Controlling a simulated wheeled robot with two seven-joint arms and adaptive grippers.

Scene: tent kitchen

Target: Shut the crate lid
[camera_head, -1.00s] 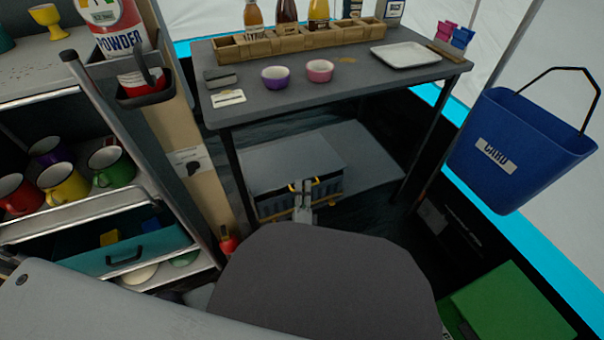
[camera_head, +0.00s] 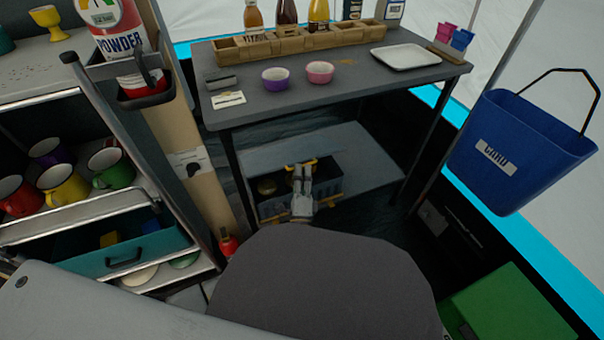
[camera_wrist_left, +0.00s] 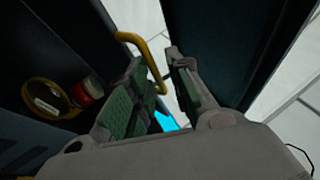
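The crate (camera_head: 328,188) stands on the low shelf under the grey table, its front facing me. Its grey lid (camera_head: 265,157) is raised at the front, and the inside shows below it. A yellow handle (camera_head: 312,161) sits on the lid's front edge. My left gripper (camera_head: 302,170) is at that handle. In the left wrist view my left gripper (camera_wrist_left: 160,88) has its green-padded fingers apart, with the yellow handle (camera_wrist_left: 150,58) by the gap between them. I cannot tell whether they touch it. My right gripper is not in view.
Inside the crate are a yellow-rimmed round item (camera_wrist_left: 48,101) and a red-and-white item (camera_wrist_left: 87,92). The grey table (camera_head: 330,85) stands above the crate, its legs either side. A blue bin (camera_head: 525,145) hangs at right; a mug shelf (camera_head: 70,215) is at left.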

